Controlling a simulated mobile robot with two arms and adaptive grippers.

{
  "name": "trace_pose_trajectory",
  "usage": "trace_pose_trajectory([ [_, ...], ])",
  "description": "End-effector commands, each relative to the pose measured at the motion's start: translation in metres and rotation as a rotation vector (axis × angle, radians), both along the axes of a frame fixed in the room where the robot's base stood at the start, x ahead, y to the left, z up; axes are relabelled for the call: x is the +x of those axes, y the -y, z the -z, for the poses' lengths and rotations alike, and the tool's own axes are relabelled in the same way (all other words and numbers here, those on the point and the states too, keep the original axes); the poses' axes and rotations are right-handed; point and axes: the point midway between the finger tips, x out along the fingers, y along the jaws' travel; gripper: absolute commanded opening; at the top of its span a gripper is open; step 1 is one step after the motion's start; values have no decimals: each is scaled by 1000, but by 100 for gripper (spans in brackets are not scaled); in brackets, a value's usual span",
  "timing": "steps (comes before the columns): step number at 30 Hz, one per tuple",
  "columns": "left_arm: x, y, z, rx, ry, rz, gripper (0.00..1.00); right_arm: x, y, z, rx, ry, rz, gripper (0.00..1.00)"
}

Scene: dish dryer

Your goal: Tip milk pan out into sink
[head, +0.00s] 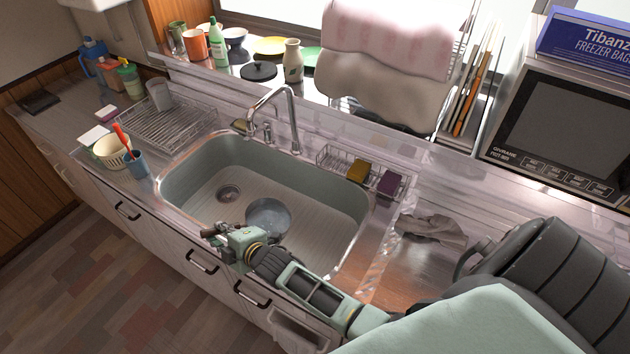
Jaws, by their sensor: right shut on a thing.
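The milk pan (268,217) shows as a round grey-blue shape in the front middle of the sink's opening. The sink (190,187) is a wide grey-green basin with a ribbed floor and a round drain to the left of the pan. My right gripper (212,231) is at the sink's front edge, just left of and in front of the pan, and is shut on the pan. The grip point and the handle are mostly hidden by the gripper and arm. I cannot tell the pan's exact tilt or its contents. My left gripper is not in view.
A chrome tap (275,98) arches over the sink's back edge. A wire caddy with sponges (358,170) is at the back right. A drying rack (170,125), a cream bowl (112,152) and a blue cup (137,165) stand left. A grey cloth (435,229) lies right.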

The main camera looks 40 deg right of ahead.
Motion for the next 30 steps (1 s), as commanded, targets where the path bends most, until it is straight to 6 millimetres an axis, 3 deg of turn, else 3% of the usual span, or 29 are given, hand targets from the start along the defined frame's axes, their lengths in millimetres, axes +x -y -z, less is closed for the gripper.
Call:
trace_pose_trajectory([
  [30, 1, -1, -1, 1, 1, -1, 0, -12, 17, -26, 105, 89, -2, 0],
])
